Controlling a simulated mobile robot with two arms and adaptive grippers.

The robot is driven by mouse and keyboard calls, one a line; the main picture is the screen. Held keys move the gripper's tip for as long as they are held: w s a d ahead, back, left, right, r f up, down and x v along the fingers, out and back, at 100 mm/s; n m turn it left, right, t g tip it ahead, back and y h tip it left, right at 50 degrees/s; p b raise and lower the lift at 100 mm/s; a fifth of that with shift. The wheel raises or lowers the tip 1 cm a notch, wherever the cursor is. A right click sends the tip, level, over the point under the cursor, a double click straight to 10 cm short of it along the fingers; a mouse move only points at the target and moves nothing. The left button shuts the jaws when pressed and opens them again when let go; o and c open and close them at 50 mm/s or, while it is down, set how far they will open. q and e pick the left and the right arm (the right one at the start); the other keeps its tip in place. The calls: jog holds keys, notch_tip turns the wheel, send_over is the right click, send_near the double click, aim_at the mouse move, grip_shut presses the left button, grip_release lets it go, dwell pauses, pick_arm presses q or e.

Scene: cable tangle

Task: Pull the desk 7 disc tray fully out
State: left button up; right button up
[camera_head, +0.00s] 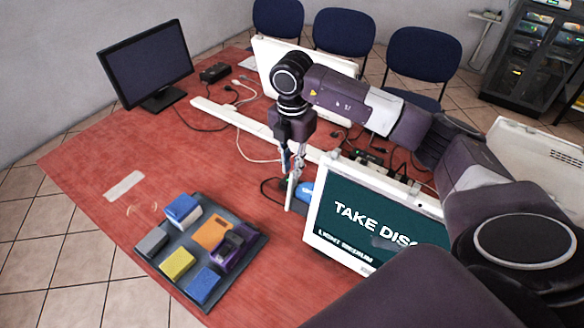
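A white-framed screen (375,218) stands at the right side of the red table and reads "TAKE DISC", with a smaller, partly legible line below. My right arm crosses in front of its right part and hides the end of the text. My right gripper (291,186) points down just beyond the screen's left edge. Its fingers look thin and close together, and I cannot tell whether they hold anything. A small blue thing (306,191) shows between the fingers and the screen. I cannot make out a disc tray or a desk number. My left gripper is not in view.
A dark tray (180,283) with blue, grey, yellow, orange and purple items sits at the front left of the table (110,155). A black monitor (147,65) stands at the back left. Cables and a white trunking strip (225,113) run across the middle. Blue chairs (424,55) stand behind.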

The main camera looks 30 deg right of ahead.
aim_at(292, 173)
jog(key=f, duration=0.3)
jog(key=shift+w+d+f+p, duration=0.15)
jog(key=shift+w+f+p, duration=0.1)
jog(key=shift+f+p, duration=0.1)
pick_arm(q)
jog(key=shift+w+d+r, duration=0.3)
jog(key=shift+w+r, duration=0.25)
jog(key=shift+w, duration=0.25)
pick_arm(e)
grip_shut()
